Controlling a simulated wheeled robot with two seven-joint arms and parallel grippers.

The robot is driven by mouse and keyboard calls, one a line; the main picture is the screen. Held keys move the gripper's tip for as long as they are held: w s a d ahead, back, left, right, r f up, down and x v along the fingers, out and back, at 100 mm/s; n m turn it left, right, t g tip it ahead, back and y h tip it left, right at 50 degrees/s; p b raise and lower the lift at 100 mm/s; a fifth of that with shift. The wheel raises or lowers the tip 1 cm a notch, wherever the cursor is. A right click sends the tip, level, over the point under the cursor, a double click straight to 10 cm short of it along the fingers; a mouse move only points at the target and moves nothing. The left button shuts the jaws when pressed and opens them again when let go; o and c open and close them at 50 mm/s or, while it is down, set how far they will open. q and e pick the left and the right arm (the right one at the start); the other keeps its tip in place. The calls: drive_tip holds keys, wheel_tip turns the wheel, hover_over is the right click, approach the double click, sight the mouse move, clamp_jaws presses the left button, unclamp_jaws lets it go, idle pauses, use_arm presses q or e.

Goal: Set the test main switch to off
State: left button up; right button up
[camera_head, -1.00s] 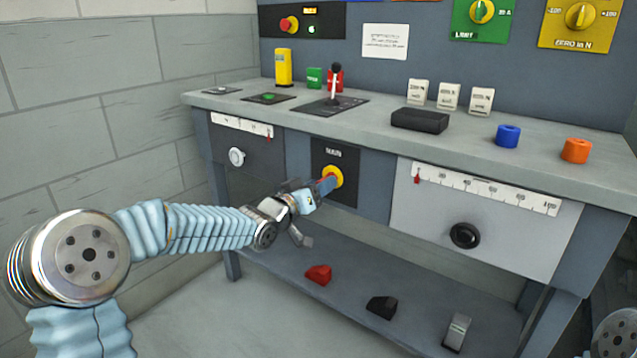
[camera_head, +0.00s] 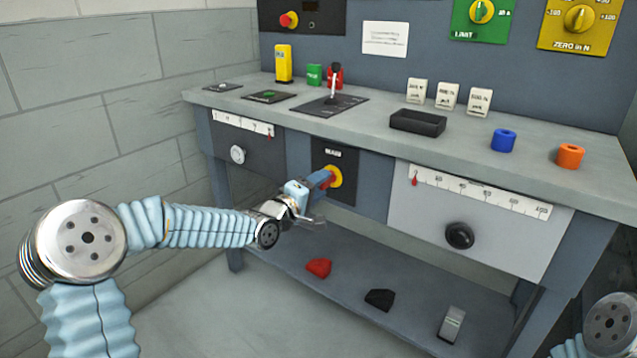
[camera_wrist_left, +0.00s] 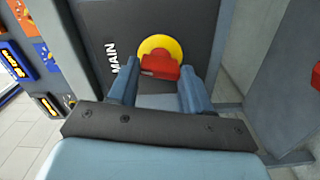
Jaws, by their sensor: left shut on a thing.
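The main switch is a yellow disc (camera_head: 336,177) with a red handle (camera_wrist_left: 160,67), on a dark panel marked MAIN (camera_head: 333,158) in the bench front. My left gripper (camera_head: 325,179) reaches it from the left and is shut on the red handle. In the left wrist view the handle lies between the two blue-grey fingers, across the line from one finger to the other. The fingers hide most of the handle in the head view. My right gripper is out of view.
A lower shelf holds a red pedal (camera_head: 319,267), a black pedal (camera_head: 380,299) and a grey pedal (camera_head: 451,324).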

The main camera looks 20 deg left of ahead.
use_arm(q)
drive_tip(key=shift+n+p, duration=0.35)
drive_tip(key=shift+n, duration=0.85)
drive_tip(key=shift+f, duration=0.1)
drive_tip(key=o, duration=1.1)
drive_tip(key=shift+c, duration=0.2)
drive_tip(key=v, duration=1.4)
drive_tip(key=shift+p, duration=0.45)
drive_tip(key=shift+w, duration=0.15)
